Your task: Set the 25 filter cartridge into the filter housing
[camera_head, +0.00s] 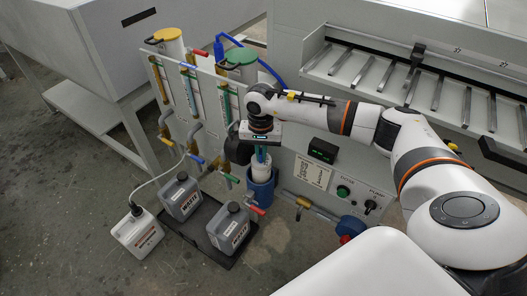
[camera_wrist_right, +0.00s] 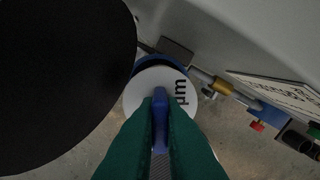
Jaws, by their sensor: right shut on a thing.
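The filter cartridge (camera_head: 261,170) is a white cylinder, upright in the mouth of the blue filter housing (camera_head: 262,190) in the head view. In the right wrist view the cartridge's white top (camera_wrist_right: 135,98) shows the letters "µm"; the number is hidden. My right gripper (camera_head: 261,152) points down from above, and its green fingers (camera_wrist_right: 160,140) are shut on the blue handle (camera_wrist_right: 160,108) of the cartridge. The blue rim of the housing (camera_wrist_right: 160,61) shows behind the cartridge top. How deep the cartridge sits is hard to tell. My left gripper is not in view.
A black round part (camera_head: 237,148) stands close left of my right gripper. Brass-valved pipes (camera_head: 303,202) and a control panel (camera_head: 345,190) are at the right.

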